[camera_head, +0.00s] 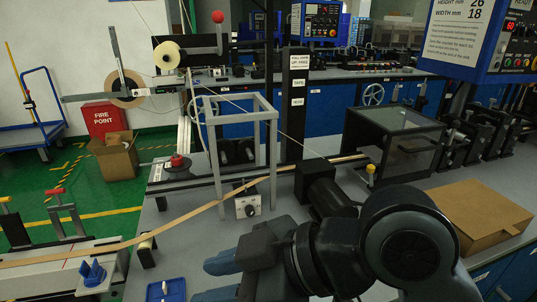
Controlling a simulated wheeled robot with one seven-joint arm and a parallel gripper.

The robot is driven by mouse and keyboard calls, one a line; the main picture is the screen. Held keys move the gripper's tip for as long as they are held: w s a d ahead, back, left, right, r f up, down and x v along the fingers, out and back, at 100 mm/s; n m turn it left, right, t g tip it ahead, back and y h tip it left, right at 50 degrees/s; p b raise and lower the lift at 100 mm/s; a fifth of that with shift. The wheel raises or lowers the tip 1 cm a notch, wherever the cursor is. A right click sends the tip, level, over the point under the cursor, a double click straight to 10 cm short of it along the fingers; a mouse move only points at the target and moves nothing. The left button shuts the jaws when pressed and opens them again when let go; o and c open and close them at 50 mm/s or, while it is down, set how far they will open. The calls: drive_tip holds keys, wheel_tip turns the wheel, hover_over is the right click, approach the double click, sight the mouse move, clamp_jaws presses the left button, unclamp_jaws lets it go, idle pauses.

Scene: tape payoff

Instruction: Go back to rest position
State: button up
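My gripper (205,280) is at the bottom middle of the head view, with its blue-grey fingers pointing left. A gap shows between the two fingers, and I see nothing held in it. The lower finger is partly cut off by the frame's bottom edge. My dark arm covers the lower right of the bench. A brown tape roll (124,101) hangs on a metal arm at the upper left, with a cream roll (167,56) above it. A tan strip (185,214) runs across the bench under the metal frame (273,150).
A closed cardboard box (478,212) lies right of my arm. A dark clear-sided enclosure (410,150) stands behind it. A blue tray (166,289) and a blue block (93,272) lie left of my gripper. A control box (248,206) sits near the frame.

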drive_tip(key=s+d+f+m+t+h, duration=0.45)
drive_tip(key=d+m+t, duration=0.2)
drive_tip(key=m, duration=0.35)
drive_tip(key=s+d+f+m+t+h, duration=0.35)
drive_tip(key=d+f+m+t, duration=0.3)
drive_tip(key=m, duration=0.25)
drive_tip(key=s+d+n+h, duration=0.1)
drive_tip(key=s+d+h, duration=0.2)
drive_tip(key=s+d, duration=1.1)
drive_tip(key=s, duration=0.4)
drive_tip(key=shift+s+r+n, duration=0.15)
drive_tip(key=shift+n, duration=0.25)
